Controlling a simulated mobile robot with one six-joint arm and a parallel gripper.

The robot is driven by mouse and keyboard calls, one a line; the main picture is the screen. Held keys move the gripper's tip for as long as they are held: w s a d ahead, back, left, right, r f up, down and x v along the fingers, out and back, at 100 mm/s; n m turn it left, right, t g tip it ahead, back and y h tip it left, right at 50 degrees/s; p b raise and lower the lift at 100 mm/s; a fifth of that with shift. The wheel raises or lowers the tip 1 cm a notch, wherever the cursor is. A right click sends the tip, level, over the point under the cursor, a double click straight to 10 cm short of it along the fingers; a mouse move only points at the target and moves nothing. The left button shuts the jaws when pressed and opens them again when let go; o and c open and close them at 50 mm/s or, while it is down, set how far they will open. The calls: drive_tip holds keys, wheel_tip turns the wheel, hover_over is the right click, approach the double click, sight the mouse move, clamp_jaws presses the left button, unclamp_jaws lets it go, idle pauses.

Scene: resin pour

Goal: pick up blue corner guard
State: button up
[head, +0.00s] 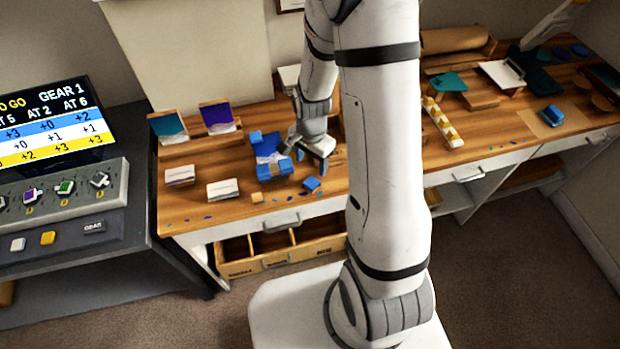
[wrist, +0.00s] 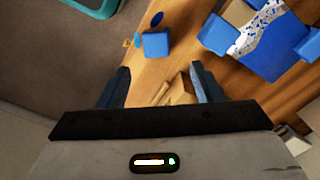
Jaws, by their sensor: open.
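A loose blue corner guard (head: 311,184) lies on the wooden bench near its front edge. It also shows in the wrist view (wrist: 155,44), beyond my fingertips and apart from them. More blue corner guards (wrist: 221,34) sit around a white-and-blue patterned panel (wrist: 266,28) to the right in the wrist view; this group is left of my gripper in the head view. My gripper (head: 313,158) is open and empty above the bench, a little behind the loose guard. Its two dark fingers (wrist: 161,88) are spread in the wrist view.
A pale wooden block (wrist: 179,93) shows between and below my fingers. Sample boards (head: 218,117) and two light stacks (head: 222,189) stand left on the bench. A sectioned wooden bin (head: 285,249) is below the front edge. Small blue scraps (head: 297,217) lie near that edge.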

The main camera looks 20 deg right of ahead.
sight(313, 181)
drive_tip(key=shift+s+d+f+p, duration=0.15)
drive_tip(key=shift+f+p, duration=0.35)
drive_tip(key=shift+f, duration=1.45)
drive_tip(key=shift+s+f+p, duration=0.1)
drive_tip(key=shift+f+p, duration=0.4)
drive_tip(key=shift+f, duration=1.4)
drive_tip(key=shift+c, duration=0.6)
drive_tip(key=c, duration=0.9)
